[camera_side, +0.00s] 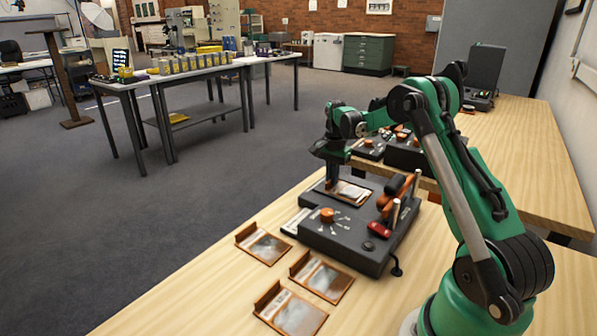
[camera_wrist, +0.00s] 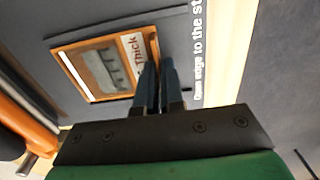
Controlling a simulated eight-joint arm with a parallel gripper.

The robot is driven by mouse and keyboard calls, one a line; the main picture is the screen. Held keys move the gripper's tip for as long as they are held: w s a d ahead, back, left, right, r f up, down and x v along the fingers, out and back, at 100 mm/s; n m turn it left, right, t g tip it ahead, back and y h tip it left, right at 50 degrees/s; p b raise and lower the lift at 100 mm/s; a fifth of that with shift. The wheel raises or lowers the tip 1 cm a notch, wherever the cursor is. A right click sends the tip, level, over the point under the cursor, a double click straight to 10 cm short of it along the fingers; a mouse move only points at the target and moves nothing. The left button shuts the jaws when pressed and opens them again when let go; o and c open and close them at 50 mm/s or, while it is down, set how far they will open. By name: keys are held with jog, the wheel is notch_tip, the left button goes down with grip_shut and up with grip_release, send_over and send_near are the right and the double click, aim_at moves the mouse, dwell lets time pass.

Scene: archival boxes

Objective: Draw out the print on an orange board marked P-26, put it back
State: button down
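A print on an orange board (camera_side: 351,190) lies on top of a dark device (camera_side: 345,233); in the wrist view the board (camera_wrist: 105,68) shows a grey picture and a white label reading "Thick". I see no P-26 mark that I can read. My gripper (camera_side: 332,184) points down at the left end of this board. In the wrist view its fingers (camera_wrist: 159,62) are close together at the board's label-side edge, with a narrow gap between them. Whether they grip the edge is hidden. Three similar orange boards, (camera_side: 262,245), (camera_side: 321,277) and (camera_side: 292,313), lie on the wooden table.
The device has an orange knob (camera_side: 327,215) and a red object (camera_side: 379,229) on top. White lettering, partly cut off, runs beside the fingers in the wrist view. More dark devices (camera_side: 408,152) stand behind. The table's front left edge is near the loose boards.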

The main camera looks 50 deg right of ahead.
jog(key=c, duration=0.9)
grip_release()
jog(key=shift+r, duration=0.1)
jog(key=shift+r, duration=2.7)
